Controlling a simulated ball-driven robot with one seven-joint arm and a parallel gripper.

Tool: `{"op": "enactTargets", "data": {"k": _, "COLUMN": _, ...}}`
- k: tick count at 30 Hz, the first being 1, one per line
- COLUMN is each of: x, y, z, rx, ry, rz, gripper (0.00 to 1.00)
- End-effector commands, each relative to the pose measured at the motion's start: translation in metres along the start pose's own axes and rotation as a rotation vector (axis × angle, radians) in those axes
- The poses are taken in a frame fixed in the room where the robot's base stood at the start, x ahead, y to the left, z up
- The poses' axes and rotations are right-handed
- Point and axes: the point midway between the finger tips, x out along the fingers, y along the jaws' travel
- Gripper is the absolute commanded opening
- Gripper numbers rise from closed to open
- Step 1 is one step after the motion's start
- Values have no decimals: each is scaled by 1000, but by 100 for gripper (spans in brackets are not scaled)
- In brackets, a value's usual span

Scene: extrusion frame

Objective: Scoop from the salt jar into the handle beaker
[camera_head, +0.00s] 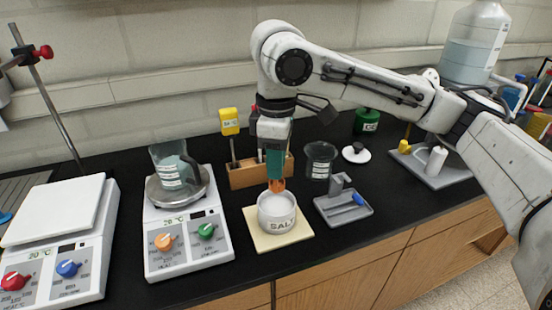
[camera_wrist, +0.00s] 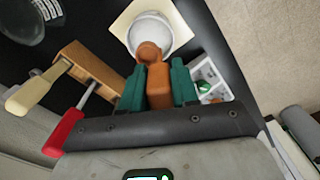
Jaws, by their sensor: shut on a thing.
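The salt jar (camera_head: 277,214), white and labelled SALT, stands open on a cream square pad. It also shows in the wrist view (camera_wrist: 135,36), with white contents. My gripper (camera_head: 274,172), with teal fingers, is directly above the jar and shut on an orange-brown scoop (camera_wrist: 158,84). A glass beaker (camera_head: 172,166) with pale liquid stands on the right hotplate, left of my gripper. Whether it has a handle is unclear.
Two white hotplates (camera_head: 190,240) stand at left. A wooden rack (camera_head: 243,172) with upright tools is behind the jar. Another glass beaker (camera_head: 319,158) and a grey tray (camera_head: 335,213) with a blue item are at right. A metal stand (camera_head: 52,105) leans at far left.

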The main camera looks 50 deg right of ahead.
Motion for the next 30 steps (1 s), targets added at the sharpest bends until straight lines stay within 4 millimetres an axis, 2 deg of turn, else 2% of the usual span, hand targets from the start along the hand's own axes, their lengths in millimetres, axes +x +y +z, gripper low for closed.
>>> {"op": "enactTargets", "data": {"k": 30, "x": 62, "y": 0, "z": 0, "rx": 1, "ry": 1, "rz": -1, "gripper": 0}}
